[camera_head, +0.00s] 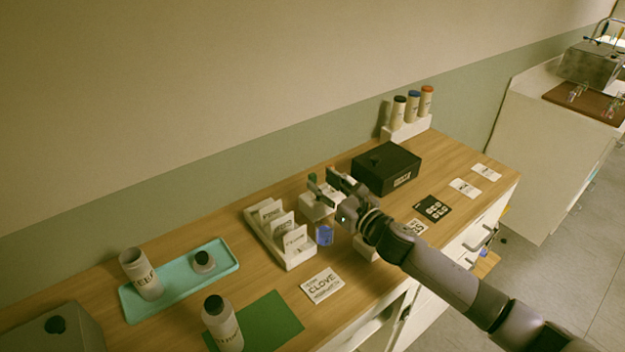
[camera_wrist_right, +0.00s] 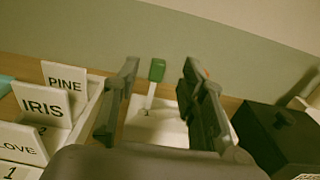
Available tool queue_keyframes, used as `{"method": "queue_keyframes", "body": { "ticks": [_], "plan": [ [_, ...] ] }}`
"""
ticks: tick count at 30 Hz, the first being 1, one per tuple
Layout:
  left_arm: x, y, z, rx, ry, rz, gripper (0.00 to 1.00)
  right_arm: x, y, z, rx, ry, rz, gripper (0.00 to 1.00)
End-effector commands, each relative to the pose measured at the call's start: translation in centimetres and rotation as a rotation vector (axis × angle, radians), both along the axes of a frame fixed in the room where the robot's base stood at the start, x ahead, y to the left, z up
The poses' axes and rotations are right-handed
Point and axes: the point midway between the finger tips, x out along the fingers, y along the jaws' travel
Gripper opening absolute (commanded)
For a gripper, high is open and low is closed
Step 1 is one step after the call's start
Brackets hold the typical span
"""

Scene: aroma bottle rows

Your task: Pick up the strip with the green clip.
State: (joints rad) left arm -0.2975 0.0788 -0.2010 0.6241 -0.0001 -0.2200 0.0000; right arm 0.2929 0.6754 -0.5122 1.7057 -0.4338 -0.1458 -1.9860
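The strip with the green clip (camera_wrist_right: 156,71) stands upright in a white holder (camera_wrist_right: 150,132) in the right wrist view. The clip is at its top and the pale strip runs down into the holder. My right gripper (camera_wrist_right: 162,67) is open, with one finger on each side of the clip in the picture and a visible gap on both sides. I cannot tell the exact depth between them. In the head view my right gripper (camera_head: 328,184) is over the white holder (camera_head: 318,208), partly covering it. My left gripper is not in view.
A white rack (camera_head: 293,259) with labelled cards stands left of the gripper, and a blue object (camera_head: 324,235) is near it. A black box (camera_head: 387,168) stands close on the right. A bottle rack (camera_head: 409,130) is behind. A teal tray (camera_head: 180,297) and green mat (camera_head: 268,322) lie left.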

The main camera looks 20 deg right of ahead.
Motion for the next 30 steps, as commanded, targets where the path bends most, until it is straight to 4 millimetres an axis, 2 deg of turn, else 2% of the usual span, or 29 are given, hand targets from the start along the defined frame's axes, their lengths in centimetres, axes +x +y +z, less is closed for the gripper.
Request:
{"method": "queue_keyframes", "body": {
  "ticks": [6, 10, 20, 30],
  "plan": [
    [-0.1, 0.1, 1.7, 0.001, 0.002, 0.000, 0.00, 2.5, 1.1, 0.3, 0.004, 0.001, -0.001, 0.38],
    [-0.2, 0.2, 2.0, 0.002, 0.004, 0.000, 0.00, 3.9, 1.5, 0.1, 0.003, 0.001, -0.001, 0.38],
    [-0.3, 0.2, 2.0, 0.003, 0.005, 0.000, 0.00, 4.5, 1.7, -0.2, 0.000, 0.001, 0.000, 0.38],
    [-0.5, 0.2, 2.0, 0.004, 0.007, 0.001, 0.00, 4.5, 1.7, -0.2, 0.001, 0.001, -0.001, 0.17]
  ]
}}
